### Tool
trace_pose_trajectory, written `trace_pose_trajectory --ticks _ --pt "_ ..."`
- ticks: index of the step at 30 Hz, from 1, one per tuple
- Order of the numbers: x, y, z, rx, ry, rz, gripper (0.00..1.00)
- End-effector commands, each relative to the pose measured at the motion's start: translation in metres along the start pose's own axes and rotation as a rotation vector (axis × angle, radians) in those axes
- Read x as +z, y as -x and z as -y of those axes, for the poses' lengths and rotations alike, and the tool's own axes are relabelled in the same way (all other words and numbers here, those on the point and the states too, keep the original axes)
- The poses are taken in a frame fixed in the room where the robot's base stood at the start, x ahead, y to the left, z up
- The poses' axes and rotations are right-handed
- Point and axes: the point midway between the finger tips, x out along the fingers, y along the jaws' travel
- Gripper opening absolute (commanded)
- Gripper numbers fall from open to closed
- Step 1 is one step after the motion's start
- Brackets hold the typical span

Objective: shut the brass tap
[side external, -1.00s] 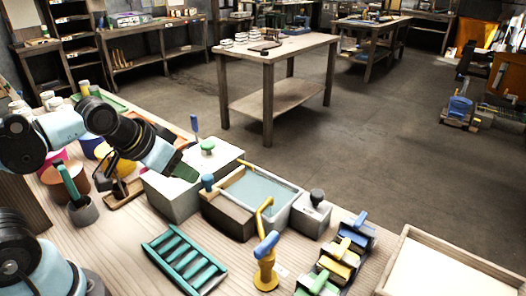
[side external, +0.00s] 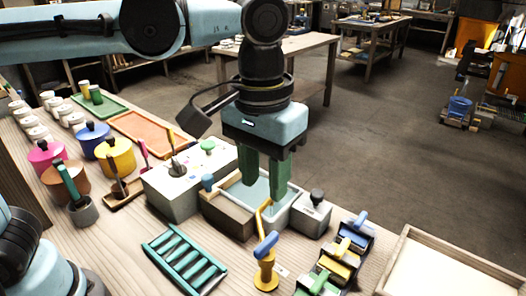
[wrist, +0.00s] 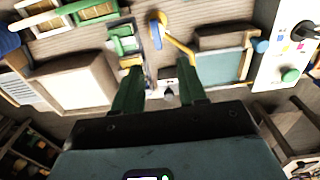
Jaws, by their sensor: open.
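The brass tap (side external: 265,272) stands upright on the table in front of the basin, with a yellow body, a blue handle (side external: 266,244) and a bent yellow spout reaching to the basin's edge. In the wrist view the spout (wrist: 180,47) and the blue handle (wrist: 156,34) show at upper middle. The basin (side external: 238,189) holds a flat grey-blue surface. My gripper (side external: 268,193) points down above the basin, behind the tap's handle. Its two green fingers are apart and empty. It also shows in the wrist view (wrist: 160,70), apart from the handle.
A pale block with a green knob (side external: 208,146) stands left of the basin, and a grey box with a black knob (side external: 312,214) right of it. Colored rollers (side external: 338,258) stand right of the tap. A green rack (side external: 184,262) lies left. A wooden tray (side external: 450,270) lies far right.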

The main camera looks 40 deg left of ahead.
Motion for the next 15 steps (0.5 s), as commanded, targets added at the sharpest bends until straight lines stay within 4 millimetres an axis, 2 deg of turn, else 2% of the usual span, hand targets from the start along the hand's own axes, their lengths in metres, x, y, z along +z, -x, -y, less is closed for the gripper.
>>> trace_pose_trajectory --ticks 2,7,15 --pt "0.002 0.001 -0.007 -0.010 -0.002 0.014 0.41" --pt "0.003 -0.007 -0.009 -0.015 0.001 0.020 0.41" --pt "0.004 -0.047 -0.007 -0.013 0.001 0.019 0.41"
